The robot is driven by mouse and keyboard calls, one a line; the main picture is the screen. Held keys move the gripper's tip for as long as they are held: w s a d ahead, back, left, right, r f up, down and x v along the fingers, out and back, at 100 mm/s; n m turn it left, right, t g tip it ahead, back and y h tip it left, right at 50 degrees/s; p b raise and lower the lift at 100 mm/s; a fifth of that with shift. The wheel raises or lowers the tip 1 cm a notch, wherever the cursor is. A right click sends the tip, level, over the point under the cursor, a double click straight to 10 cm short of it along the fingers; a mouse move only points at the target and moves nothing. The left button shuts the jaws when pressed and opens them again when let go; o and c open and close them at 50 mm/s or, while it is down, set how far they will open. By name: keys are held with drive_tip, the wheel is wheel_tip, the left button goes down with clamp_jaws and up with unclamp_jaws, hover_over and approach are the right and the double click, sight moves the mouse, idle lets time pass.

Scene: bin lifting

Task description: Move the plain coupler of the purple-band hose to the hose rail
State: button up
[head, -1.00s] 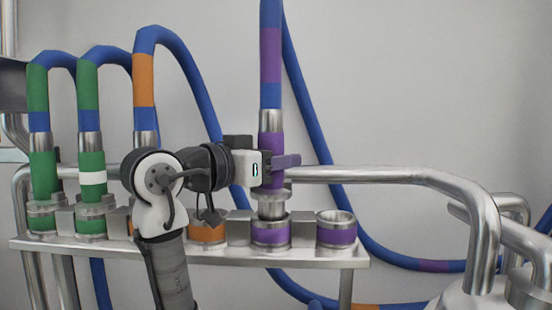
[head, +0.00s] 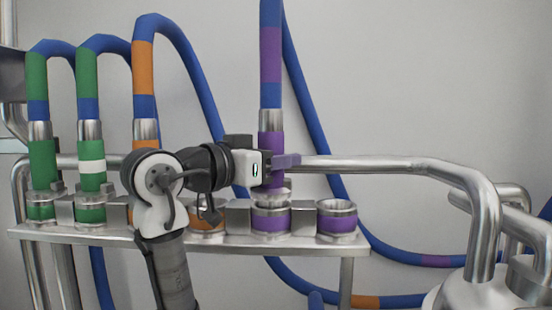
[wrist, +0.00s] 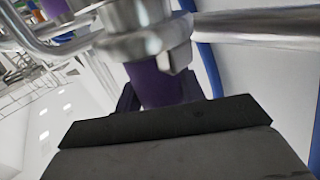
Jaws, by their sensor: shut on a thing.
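The purple-band hose (head: 271,60) comes down from above and ends in a plain purple coupler (head: 271,145). My gripper (head: 284,162) is shut around this coupler, which is upright. The coupler's metal end is at the mouth of the left purple-ringed socket (head: 271,220) on the hose rail (head: 190,243). I cannot tell how deep it sits. In the wrist view, the purple coupler (wrist: 155,88) is between the dark fingers, with a metal collar beyond it.
A second purple-ringed socket (head: 337,222) is open and empty to the right. An orange-ringed socket (head: 207,218) is left of the held coupler. Green and orange hose couplers stand further left. A metal pipe (head: 370,163) runs behind and bends forward at the right.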

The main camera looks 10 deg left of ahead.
drive_tip(key=shift+f+b, duration=0.45)
drive_tip(key=shift+f, duration=0.25)
idle(0.9)
drive_tip(key=o, duration=1.3)
drive_tip(key=shift+c, duration=0.2)
drive_tip(key=b+v, duration=0.4)
drive_tip(key=v, duration=1)
drive_tip(key=shift+f, duration=0.1)
